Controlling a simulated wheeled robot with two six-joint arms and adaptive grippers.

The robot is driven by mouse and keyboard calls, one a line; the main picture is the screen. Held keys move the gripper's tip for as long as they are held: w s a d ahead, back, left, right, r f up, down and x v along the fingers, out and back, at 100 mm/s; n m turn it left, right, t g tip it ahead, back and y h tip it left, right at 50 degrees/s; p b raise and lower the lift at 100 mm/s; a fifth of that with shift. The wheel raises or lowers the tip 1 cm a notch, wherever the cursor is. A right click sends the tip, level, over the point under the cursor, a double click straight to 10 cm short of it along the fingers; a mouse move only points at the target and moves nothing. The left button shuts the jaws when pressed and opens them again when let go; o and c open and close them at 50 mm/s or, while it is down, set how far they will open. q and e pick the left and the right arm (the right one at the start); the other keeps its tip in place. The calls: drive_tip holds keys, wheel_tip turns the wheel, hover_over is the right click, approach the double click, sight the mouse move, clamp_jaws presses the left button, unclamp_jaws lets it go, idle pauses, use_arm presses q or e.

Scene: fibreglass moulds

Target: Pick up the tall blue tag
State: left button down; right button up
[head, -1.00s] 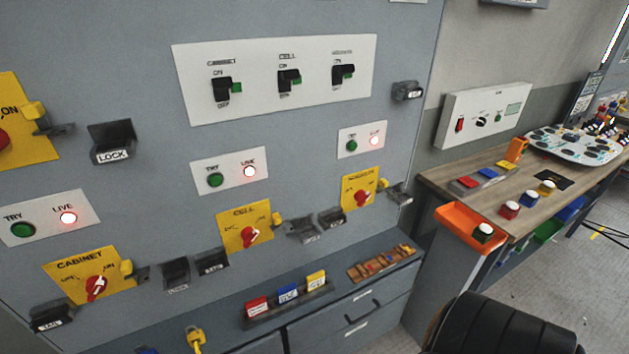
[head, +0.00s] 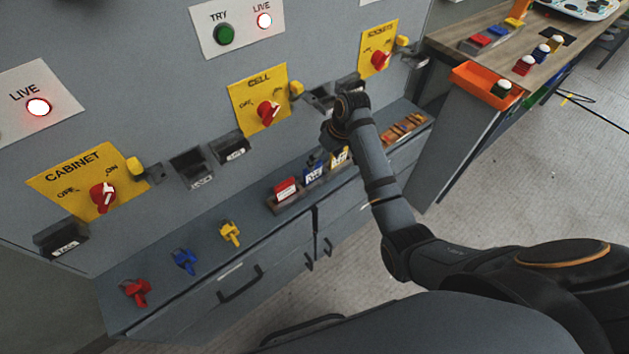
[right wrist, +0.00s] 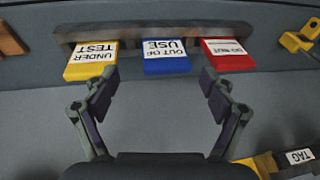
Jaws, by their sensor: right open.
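The tall blue tag (head: 312,172), lettered OUT OF USE, stands in a dark rack (head: 271,204) on the cabinet ledge, between a red tag (head: 285,189) and a yellow tag (head: 339,158). In the right wrist view the blue tag (right wrist: 166,58) is in the middle, with the yellow UNDER TEST tag (right wrist: 91,62) left and the red tag (right wrist: 228,54) right. My right gripper (right wrist: 160,92) is open and empty, its fingers spread to either side of the blue tag's line, apart from it. My left gripper is not in view.
A red padlock (head: 136,291), a blue padlock (head: 185,261) and a yellow padlock (head: 230,233) lie along the ledge to the left. A wall panel with yellow switch plates (head: 262,98) rises behind. A wooden rack (head: 405,127) sits right of the tags.

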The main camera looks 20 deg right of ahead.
wheel_tip(320, 180, up, 3)
drive_tip(key=a, duration=0.1)
hover_over(313, 174)
drive_tip(key=d, duration=0.1)
drive_tip(key=shift+n, duration=0.3)
wheel_tip(313, 174, down, 5)
drive_tip(key=shift+s+f, duration=0.1)
drive_tip(key=shift+s, duration=0.05)
drive_tip(key=x, duration=0.5)
drive_tip(key=shift+d, duration=0.1)
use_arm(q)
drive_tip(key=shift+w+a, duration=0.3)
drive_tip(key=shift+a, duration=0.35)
use_arm(e)
drive_tip(key=shift+c, duration=0.3)
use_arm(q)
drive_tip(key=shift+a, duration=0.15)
use_arm(e)
drive_tip(key=c, duration=0.8)
